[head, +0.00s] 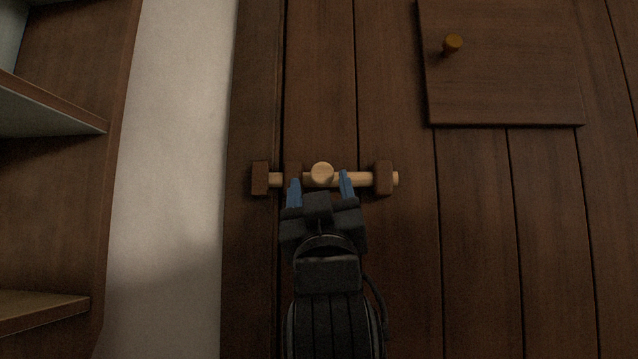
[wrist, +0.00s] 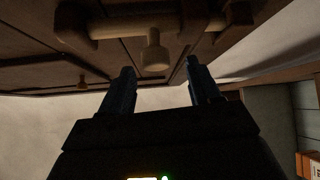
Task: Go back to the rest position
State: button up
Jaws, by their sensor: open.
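My gripper (head: 320,186) is in the middle of the head view, in front of a dark plank door (head: 480,230). Its blue fingers are open, one on each side of a round light-wood knob (head: 322,172). The knob sits on a light-wood sliding bolt (head: 352,179) that runs level through dark wooden brackets (head: 384,177). In the wrist view the fingers (wrist: 156,88) are spread and nothing is held between them. The knob (wrist: 154,52) stands ahead of the fingertips there, with a visible gap. The bolt (wrist: 130,25) shows behind it.
A small hatch (head: 510,70) with a round knob (head: 452,43) is at the upper right of the door. A pale wall (head: 175,170) and open wooden shelves (head: 50,105) are on the left. An orange item (wrist: 307,164) shows at the wrist view's lower right corner.

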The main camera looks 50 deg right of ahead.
jog(key=shift+v, duration=0.9)
jog(key=w+a+f+n+t+y+p, duration=0.1)
jog(key=a+f+n+t+y, duration=0.15)
jog(key=f+n+y, duration=0.4)
jog(key=w+a+f+n+t+y, duration=0.1)
jog(key=a+f+n+t+y, duration=0.2)
jog(key=f, duration=0.6)
jog(key=s+a+f+n+g+y+p, duration=0.1)
jog(key=s+a+f+g+y, duration=0.15)
jog(key=f, duration=0.45)
jog(key=s+a+f+g+y+p, duration=0.1)
jog(key=s+f+y, duration=0.3)
jog(key=f, duration=0.3)
jog(key=s+a+f+m+g+y+p, duration=0.1)
jog(key=s+f, duration=0.3)
jog(key=s, duration=0.5)
jog(key=s+a+f+m+g+y, duration=0.1)
jog(key=s+a+f+g, duration=0.1)
jog(key=s, duration=0.6)
jog(key=s+a+f+m+g+y+p, duration=0.1)
jog(key=s+a+f+m+g, duration=0.1)
jog(key=s+f, duration=0.4)
jog(key=s+g, duration=0.1)
jog(key=s, duration=0.2)
jog(key=shift+s+a+f+p, duration=0.3)
